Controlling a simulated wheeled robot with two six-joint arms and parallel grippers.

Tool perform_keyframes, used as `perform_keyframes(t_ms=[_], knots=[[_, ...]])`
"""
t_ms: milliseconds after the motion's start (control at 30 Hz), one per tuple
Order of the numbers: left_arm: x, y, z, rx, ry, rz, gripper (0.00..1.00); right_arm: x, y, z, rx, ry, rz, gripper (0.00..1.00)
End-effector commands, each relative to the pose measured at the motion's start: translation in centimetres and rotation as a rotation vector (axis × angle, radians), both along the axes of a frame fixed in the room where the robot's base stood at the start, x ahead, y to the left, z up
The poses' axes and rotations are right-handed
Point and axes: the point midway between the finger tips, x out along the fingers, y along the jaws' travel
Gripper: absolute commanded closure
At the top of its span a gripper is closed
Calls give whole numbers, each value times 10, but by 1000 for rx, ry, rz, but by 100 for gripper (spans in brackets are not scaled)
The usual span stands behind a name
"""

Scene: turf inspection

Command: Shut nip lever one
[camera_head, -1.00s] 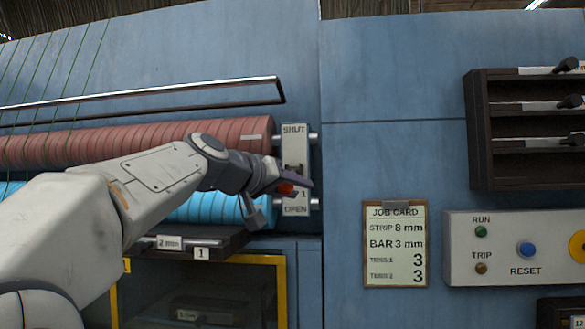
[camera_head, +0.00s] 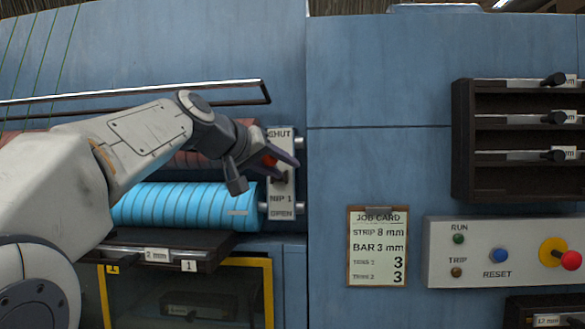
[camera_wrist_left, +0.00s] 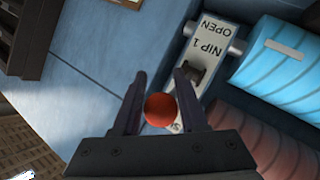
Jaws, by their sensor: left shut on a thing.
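The nip 1 lever plate (camera_head: 283,205) is a pale upright strip on the blue machine, marked SHUT at the top and OPEN at the bottom. The lever's red knob (camera_head: 269,160) is near the SHUT end. My left gripper (camera_head: 288,160) is shut on the knob, covering part of the plate. In the left wrist view, the red knob (camera_wrist_left: 160,110) sits between the two dark fingers, with the plate (camera_wrist_left: 222,28) and dark lever arm (camera_wrist_left: 190,74) beyond. My right gripper is out of view.
A blue ribbed roller (camera_head: 180,205) lies left of the plate, with a red roller above it, partly hidden by my arm. A metal bar (camera_head: 190,90) crosses above. A job card (camera_head: 377,246), control box (camera_head: 480,277) and dark rack (camera_head: 463,140) are on the right.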

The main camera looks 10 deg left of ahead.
Motion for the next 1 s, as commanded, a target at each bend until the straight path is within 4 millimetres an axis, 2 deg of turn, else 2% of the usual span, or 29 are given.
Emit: perform_keyframes(t_ms=[33,133,833,867,900,933,1000], knots=[[-2,-3,14,-7,-24,-4,100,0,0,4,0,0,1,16],[-1,-2,18,-7,-24,-3,100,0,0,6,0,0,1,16],[3,1,22,-7,-26,3,100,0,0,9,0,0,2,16],[3,1,22,-7,-26,3,54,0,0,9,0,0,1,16],[3,1,21,-7,-26,4,39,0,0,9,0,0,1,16],[3,1,21,-7,-26,4,29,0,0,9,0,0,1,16],[3,2,21,-5,-25,6,29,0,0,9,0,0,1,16]])
